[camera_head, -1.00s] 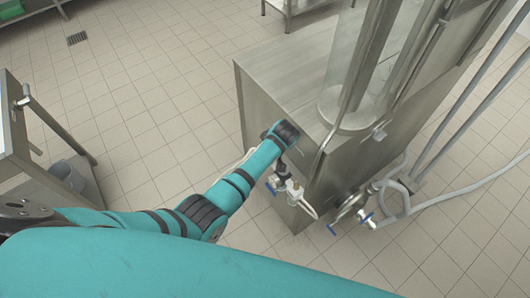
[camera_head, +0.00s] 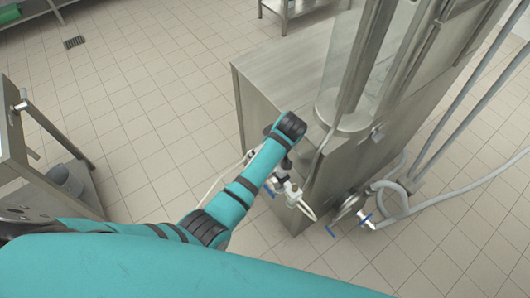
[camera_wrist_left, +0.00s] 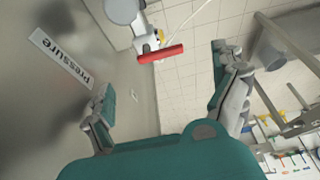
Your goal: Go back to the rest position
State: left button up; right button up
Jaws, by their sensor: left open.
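My left arm (camera_head: 235,200) reaches from the left toward the steel filling machine (camera_head: 285,75). Its wrist end is beside the machine's near side, over the valve fittings (camera_head: 292,190). In the head view, the wrist mostly hides the gripper. In the left wrist view, my left gripper (camera_wrist_left: 162,86) has its two fingers wide apart with nothing between them. A red handle (camera_wrist_left: 160,54) on a pipe fitting lies beyond the fingers, apart from them. My right gripper is out of view.
The machine's steel panel with a "Pressure" label (camera_wrist_left: 62,58) is close on the left in the wrist view. A steel stand (camera_head: 45,165) is at the left in the head view. Hoses (camera_head: 400,195) run at the right. Tiled floor (camera_head: 130,100) lies open between stand and machine.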

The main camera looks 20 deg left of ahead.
pick_arm(q)
jog(key=shift+s+d+r, duration=0.1)
jog(key=shift+r, duration=0.25)
dwell(0.3)
